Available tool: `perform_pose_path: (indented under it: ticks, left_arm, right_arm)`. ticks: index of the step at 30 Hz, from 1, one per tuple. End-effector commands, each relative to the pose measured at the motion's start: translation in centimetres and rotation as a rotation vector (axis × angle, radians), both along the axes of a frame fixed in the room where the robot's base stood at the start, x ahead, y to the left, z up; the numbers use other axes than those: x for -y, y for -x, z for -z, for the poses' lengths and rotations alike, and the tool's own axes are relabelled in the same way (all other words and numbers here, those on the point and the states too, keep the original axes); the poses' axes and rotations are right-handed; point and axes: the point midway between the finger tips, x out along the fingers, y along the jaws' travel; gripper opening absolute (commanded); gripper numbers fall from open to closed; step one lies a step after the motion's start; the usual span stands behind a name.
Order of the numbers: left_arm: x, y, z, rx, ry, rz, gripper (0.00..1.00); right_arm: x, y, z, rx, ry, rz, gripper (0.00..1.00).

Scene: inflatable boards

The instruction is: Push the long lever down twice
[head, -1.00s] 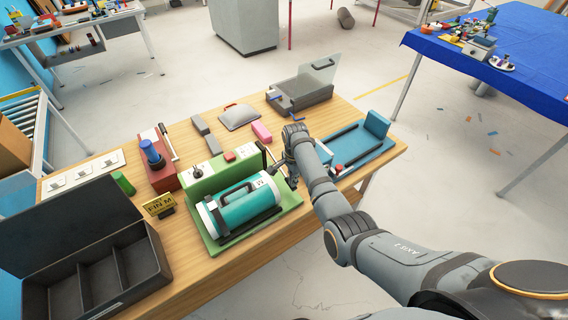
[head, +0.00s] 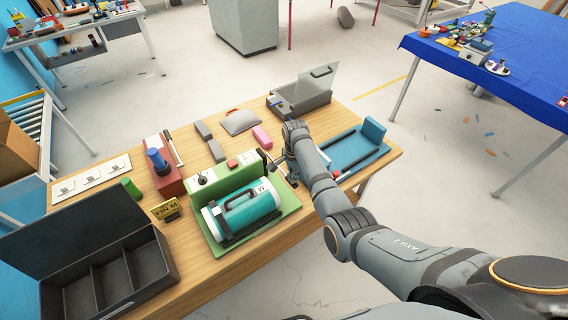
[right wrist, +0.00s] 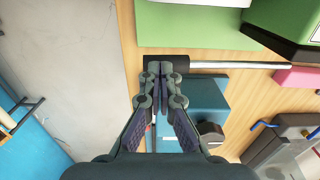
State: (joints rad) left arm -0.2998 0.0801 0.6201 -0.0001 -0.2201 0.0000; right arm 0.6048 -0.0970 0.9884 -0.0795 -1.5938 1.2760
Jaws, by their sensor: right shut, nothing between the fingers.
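A green machine (head: 285,211) with a teal and white cylinder (head: 247,208) stands at the front of the wooden table. The long lever (head: 265,160) shows as a dark bar at the machine's right rear. In the right wrist view it is a metal rod (right wrist: 235,65) with a black grip at its end. My right gripper (head: 281,172) is beside the lever, its fingers shut and empty. In the right wrist view the fingertips (right wrist: 165,72) overlap the black grip; I cannot tell whether they touch it. My left gripper is not in view.
A blue tray-like device (head: 352,152) lies right of my right gripper. A pink block (head: 262,136) and a grey box with a raised clear lid (head: 300,100) are behind. A red box (head: 166,180) and an open black case (head: 110,270) stand left.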

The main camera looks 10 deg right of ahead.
Motion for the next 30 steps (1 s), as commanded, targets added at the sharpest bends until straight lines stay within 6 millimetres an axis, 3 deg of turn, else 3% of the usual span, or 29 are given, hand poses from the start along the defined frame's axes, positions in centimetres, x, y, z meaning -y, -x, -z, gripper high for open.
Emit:
perform_pose_path:
  ticks: [3,15,30]
  left_arm:
    - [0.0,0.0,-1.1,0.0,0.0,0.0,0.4]
    - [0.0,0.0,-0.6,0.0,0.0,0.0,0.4]
    - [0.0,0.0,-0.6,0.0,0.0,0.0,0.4]
  right_arm:
    - [0.0,0.0,-1.7,-0.001,0.0,0.0,0.0]
    - [0.0,0.0,-5.7,0.0,0.0,0.0,0.0]
    - [0.0,0.1,-6.3,-0.002,0.001,0.0,0.0]
